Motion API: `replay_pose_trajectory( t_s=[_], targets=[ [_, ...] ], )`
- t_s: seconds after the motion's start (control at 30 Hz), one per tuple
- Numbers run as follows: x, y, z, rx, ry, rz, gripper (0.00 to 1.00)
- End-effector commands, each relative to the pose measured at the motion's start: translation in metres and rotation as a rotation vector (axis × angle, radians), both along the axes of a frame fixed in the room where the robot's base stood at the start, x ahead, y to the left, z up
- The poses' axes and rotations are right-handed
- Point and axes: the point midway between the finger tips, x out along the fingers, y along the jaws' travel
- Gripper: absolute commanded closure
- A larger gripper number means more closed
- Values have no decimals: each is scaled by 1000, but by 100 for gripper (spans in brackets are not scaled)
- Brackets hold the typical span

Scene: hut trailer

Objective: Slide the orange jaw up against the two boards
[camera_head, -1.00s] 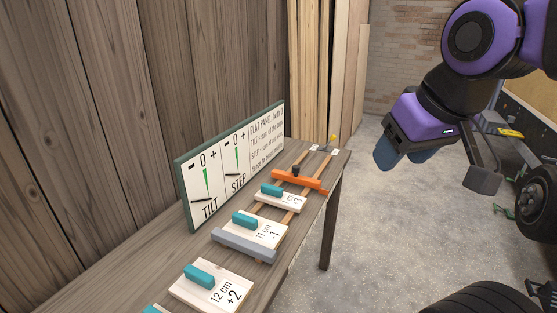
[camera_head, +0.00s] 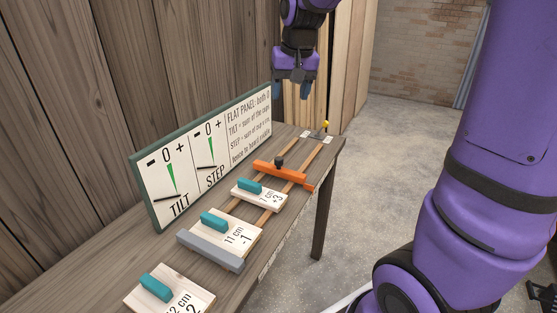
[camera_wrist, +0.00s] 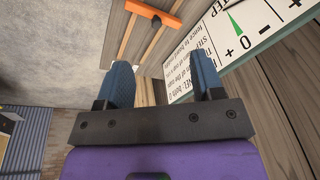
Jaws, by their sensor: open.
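The orange jaw (camera_head: 286,174) lies across two wooden rails on the bench, with a dark knob on top. It also shows in the wrist view (camera_wrist: 152,13). Two boards with teal handles lie on the rails between the jaw and the grey fence (camera_head: 210,250): a board marked +3 (camera_head: 259,197), close to the jaw, and a board marked 11 cm -1 (camera_head: 230,235). My gripper (camera_head: 303,92) is open and empty, pointing down above the far end of the bench, beyond the jaw and well above it. Its blue fingers (camera_wrist: 166,88) are apart in the wrist view.
A sign with TILT and STEP gauges (camera_head: 205,155) stands along the back of the bench (camera_head: 110,255). A third board (camera_head: 170,290) lies in front of the fence. A small yellow-topped part (camera_head: 323,128) sits at the rails' far end. Wooden walls stand behind.

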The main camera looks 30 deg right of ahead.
Motion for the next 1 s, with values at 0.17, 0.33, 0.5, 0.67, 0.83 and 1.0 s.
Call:
replay_pose_trajectory(
  t_s=[0.17, 0.33, 0.5, 0.67, 0.83, 1.0],
  targets=[
    [52, -14, -39, 11, 59, -66, 39],
    [95, -29, -83, 16, 110, -130, 39],
    [132, -43, -133, 18, 157, -191, 39],
    [155, -54, -174, 17, 193, -236, 39],
    [168, -60, -198, 17, 211, -263, 39],
    [170, -62, -211, 16, 217, -270, 39]
  ],
)
